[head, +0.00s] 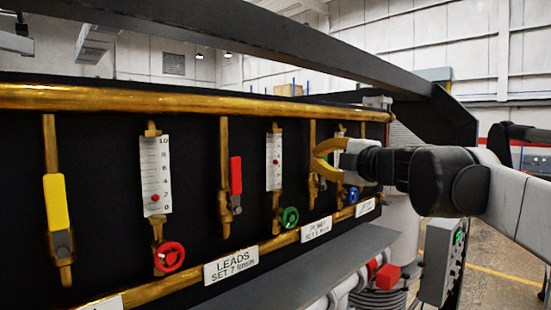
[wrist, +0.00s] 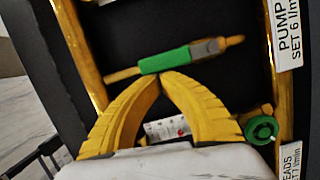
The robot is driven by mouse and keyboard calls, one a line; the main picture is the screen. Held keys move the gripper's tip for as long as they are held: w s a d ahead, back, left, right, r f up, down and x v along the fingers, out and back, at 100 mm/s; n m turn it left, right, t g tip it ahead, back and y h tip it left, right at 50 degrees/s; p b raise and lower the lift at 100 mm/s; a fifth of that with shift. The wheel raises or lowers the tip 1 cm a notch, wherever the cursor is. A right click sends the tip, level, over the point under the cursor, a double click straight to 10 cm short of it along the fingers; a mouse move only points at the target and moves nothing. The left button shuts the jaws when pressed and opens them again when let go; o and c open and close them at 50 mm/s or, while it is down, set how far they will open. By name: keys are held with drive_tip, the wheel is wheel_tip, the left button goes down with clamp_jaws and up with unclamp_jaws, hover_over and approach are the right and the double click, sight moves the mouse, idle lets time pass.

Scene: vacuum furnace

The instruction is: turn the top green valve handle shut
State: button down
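The green valve handle (wrist: 165,62) shows in the wrist view as a long green sleeve with a grey end. It lies roughly in line with its short brass branch pipe. In the head view the handle is hidden behind my gripper (head: 314,160), which is at the branch pipe (head: 312,131) right of the middle. My gripper's yellow curved fingers (wrist: 161,76) come together at their tips, right at the near side of the green sleeve. I see nothing held between them, and cannot tell whether they touch it.
A round green knob (head: 289,217), a blue knob (head: 352,194) and a red knob (head: 169,256) sit low on the panel. A red handle (head: 236,175) and a yellow handle (head: 56,202) hang left. A grey ledge (head: 300,270) runs below the panel.

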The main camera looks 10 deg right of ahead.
drive_tip(key=shift+w+d+r, duration=0.1)
drive_tip(key=shift+d, duration=0.05)
drive_tip(key=w+d+f+m+g+y+p, duration=0.25)
drive_tip(key=w+d+m+g, duration=0.35)
drive_tip(key=m, duration=0.6)
drive_tip(key=s+d+r+t, duration=0.2)
drive_tip(key=s+d+r, duration=0.3)
drive_tip(key=s, duration=0.4)
drive_tip(key=shift+s+d+r+h, duration=0.25)
drive_tip(key=shift+s+r+h, duration=0.1)
drive_tip(key=shift+r+h, duration=0.1)
drive_tip(key=shift+w, duration=0.1)
idle(0.4)
drive_tip(key=shift+f+t, duration=0.15)
drive_tip(key=shift+t, duration=0.15)
